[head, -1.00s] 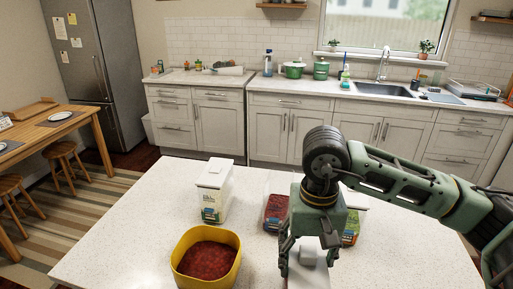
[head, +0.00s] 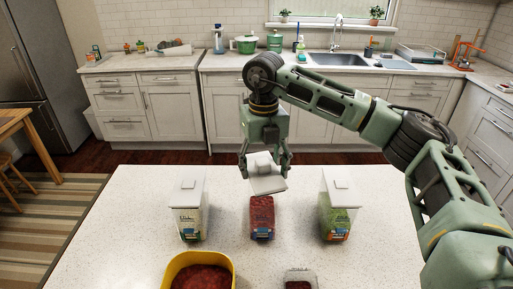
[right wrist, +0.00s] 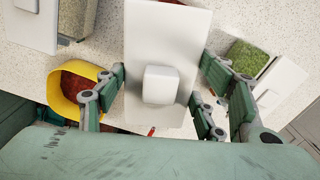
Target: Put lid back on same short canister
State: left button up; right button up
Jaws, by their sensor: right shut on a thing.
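The short canister (head: 262,222), clear with red contents and a blue label, stands open in the middle of the white counter. My right gripper (head: 264,167) is shut on the white lid (head: 266,184) by its raised knob. The lid is tilted and appears just above the canister's far top edge in the head view; it looks apart from it, but the exact gap is unclear. In the right wrist view the lid (right wrist: 170,40) and its square knob (right wrist: 162,85) lie between the fingers, and the lid hides most of the canister. My left gripper is not in view.
A tall lidded canister (head: 188,212) stands left of the short one, and a lidded canister with green contents (head: 338,212) stands right. A yellow bowl (head: 172,266) with red contents and a small container (head: 300,277) sit at the near edge. Counter between them is clear.

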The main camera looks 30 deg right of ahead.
aim_at(263, 175)
jog(key=w+m, duration=0.1)
jog(key=w+d+m, duration=0.1)
jog(key=m, duration=0.1)
jog(key=shift+r, duration=0.3)
jog(key=shift+s+f+b, duration=0.2)
jog(key=shift+f+b, duration=0.15)
jog(key=shift+f, duration=0.15)
jog(key=shift+f+b, duration=0.45)
jog(key=shift+f, duration=0.25)
jog(key=shift+f+b, duration=1)
jog(key=shift+f, duration=0.55)
pick_arm(q)
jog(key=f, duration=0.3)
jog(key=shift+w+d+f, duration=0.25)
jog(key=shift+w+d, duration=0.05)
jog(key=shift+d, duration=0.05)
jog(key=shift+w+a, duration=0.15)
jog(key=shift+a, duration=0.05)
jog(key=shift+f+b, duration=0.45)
jog(key=shift+b, duration=0.05)
pick_arm(e)
jog(key=shift+f, duration=0.75)
jog(key=o, duration=1.4)
